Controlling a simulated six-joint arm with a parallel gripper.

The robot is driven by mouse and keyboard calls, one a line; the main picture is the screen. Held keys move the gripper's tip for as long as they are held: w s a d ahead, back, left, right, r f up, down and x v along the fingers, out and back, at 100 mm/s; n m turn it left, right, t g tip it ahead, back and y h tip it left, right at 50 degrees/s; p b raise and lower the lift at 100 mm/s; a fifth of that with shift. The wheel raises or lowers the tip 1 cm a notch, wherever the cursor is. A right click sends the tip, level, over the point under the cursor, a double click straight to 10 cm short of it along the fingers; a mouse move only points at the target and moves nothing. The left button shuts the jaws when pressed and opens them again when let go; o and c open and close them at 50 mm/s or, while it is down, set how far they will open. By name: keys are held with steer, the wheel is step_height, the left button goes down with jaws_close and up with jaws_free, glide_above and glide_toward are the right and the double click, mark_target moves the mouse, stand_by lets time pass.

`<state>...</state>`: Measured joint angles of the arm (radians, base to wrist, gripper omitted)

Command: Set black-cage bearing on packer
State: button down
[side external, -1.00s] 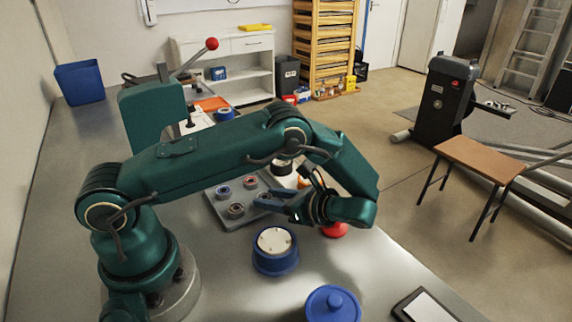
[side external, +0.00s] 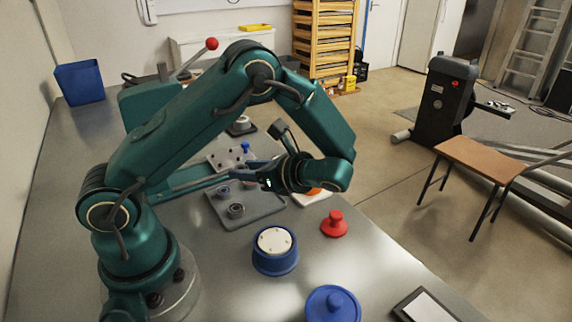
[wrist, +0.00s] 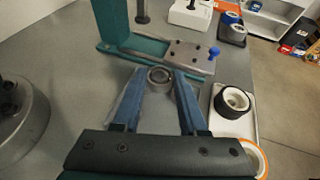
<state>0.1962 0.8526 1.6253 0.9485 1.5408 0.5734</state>
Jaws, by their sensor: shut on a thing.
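My gripper (wrist: 160,78) is shut on a small metal bearing (wrist: 160,71), which shows as a ring with a dark centre between the fingertips. The cage colour is hard to tell at this size. In the side view the gripper hangs over the grey bearing tray (side external: 262,210), and the held bearing is not clear there. Other bearings sit in the tray, one with a blue look (side external: 222,192) and a darker one (side external: 236,210). A blue tub with a white screwed disc (side external: 275,242) stands in front of the tray; I cannot tell whether it is the packer.
A red knobbed piece (side external: 335,224) and a blue knobbed lid (side external: 333,304) stand on the bench. A teal press (wrist: 122,35) and a grey plate with a blue knob (wrist: 190,53) are beyond the gripper. A black-and-white roller (wrist: 232,101) stands at the right.

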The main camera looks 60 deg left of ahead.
steer(key=s+a+r, duration=0.4)
steer(key=m+t, duration=0.4)
steer(key=t, duration=0.1)
glide_above(280, 248)
steer(key=shift+y, duration=0.3)
steer(key=shift+f+m, duration=0.25)
steer(key=shift+m, duration=0.05)
steer(key=shift+f, duration=2.6)
steer(key=shift+f, duration=0.55)
steer(key=c, duration=0.7)
jaws_free()
steer(key=shift+c, duration=0.2)
